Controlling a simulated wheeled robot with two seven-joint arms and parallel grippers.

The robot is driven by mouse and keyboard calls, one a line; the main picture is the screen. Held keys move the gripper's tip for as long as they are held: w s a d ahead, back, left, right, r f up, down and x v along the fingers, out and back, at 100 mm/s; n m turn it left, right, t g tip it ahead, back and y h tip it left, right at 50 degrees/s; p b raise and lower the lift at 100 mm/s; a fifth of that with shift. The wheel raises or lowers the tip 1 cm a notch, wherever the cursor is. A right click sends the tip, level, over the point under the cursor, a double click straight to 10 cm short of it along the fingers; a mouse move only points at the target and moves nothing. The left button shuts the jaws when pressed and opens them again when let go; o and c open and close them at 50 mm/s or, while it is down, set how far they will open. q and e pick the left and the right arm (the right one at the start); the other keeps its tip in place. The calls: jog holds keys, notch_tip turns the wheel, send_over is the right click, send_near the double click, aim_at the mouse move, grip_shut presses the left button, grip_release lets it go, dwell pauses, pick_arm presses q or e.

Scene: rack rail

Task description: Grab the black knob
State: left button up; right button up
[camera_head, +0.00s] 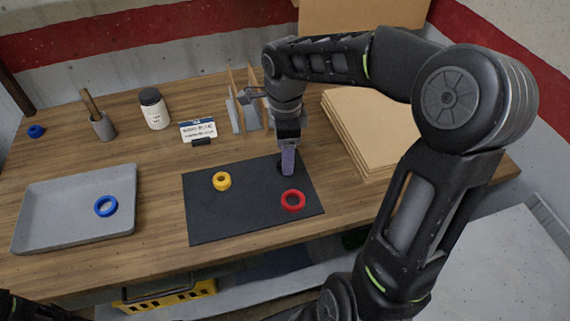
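My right gripper (287,166) points down over the upper right part of the black mat (225,220). Its finger reaches to about the mat's surface. A small dark shape that may be the black knob (279,168) shows just left of the fingertip. It is mostly hidden and blends with the mat, so I cannot tell whether the gripper touches it or is shut on it. My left gripper is not in view; only a dark bit of arm shows at the bottom left corner.
A grey tray (60,210) holds a blue ring (106,206). A white jar (154,108), a grey cup (103,126), a small sign (198,130), a rack (236,112) and stacked boards (365,125) stand behind.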

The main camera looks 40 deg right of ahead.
jog(key=shift+f, duration=1.5)
grip_shut()
